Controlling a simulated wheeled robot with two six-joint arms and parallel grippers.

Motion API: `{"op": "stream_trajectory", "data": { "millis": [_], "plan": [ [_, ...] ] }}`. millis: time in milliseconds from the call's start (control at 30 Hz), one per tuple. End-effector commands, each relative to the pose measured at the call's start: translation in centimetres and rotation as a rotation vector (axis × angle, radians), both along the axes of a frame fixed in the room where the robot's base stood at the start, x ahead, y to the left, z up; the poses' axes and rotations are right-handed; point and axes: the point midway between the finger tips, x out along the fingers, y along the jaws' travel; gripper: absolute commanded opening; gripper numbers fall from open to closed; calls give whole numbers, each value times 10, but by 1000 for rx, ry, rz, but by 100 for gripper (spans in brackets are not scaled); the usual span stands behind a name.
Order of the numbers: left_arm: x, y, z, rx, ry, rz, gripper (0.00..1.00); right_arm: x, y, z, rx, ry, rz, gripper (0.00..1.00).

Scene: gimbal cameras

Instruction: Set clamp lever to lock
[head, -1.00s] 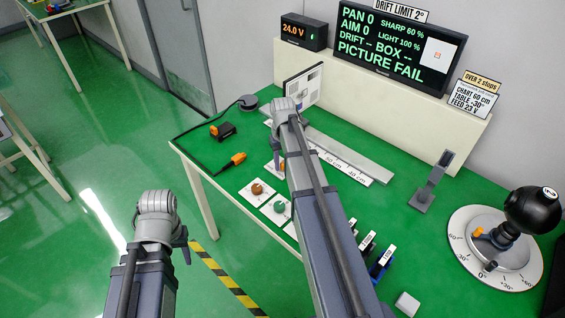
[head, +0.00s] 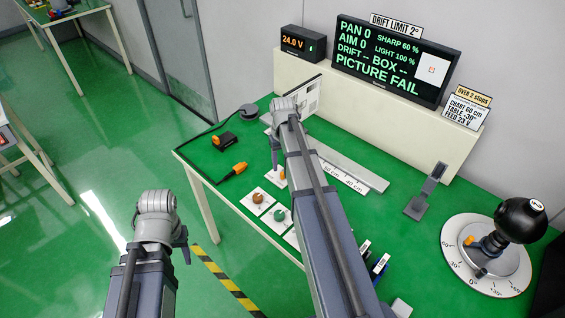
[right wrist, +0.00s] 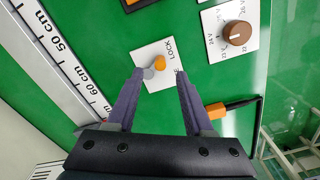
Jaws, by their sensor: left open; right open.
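The clamp lever (right wrist: 160,63) has an orange tip and a grey pivot and sits on a white plate (right wrist: 156,79) marked LOCK at one corner. In the right wrist view, the lever lies just past and between my right fingertips, with no visible contact. My right gripper (right wrist: 159,73) is open and empty. In the head view, the lever (head: 281,172) shows small beside my right gripper (head: 275,158), partly hidden by my arm. My left gripper (head: 184,250) is over the floor, left of the table, away from the lever; its fingers are mostly hidden.
A white ruler (right wrist: 62,60) runs beside the lever plate. A brown dial (right wrist: 236,33) and an orange plug (right wrist: 216,110) with black cable are nearby. The display (head: 392,58) reads PICTURE FAIL. A black ball-topped turntable (head: 520,220) stands at right.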

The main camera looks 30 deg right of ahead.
Motion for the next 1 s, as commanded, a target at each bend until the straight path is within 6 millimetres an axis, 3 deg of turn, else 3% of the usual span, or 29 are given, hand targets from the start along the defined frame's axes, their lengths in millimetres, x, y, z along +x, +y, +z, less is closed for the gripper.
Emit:
{"op": "stream_trajectory", "data": {
  "millis": [33, 200, 767, 867, 967, 1000],
  "plan": [
    [0, 0, 15, 0, 0, 0, 50, 0, 0, 15, 0, 0, 0, 52],
    [0, 0, 28, 0, 0, 0, 50, 0, 0, 28, 0, 0, 0, 52],
    [0, 0, 27, 0, 0, 0, 50, 0, 0, 27, 0, 0, 1, 52],
    [0, 0, 27, 0, 0, 0, 50, -5, 14, 27, -2, 3, 17, 52],
    [0, 0, 27, 0, 0, 0, 50, -18, 56, 27, -9, 11, 68, 52],
    [0, 0, 27, 0, 0, 0, 50, -26, 79, 27, -14, 15, 96, 52]
  ]
}}
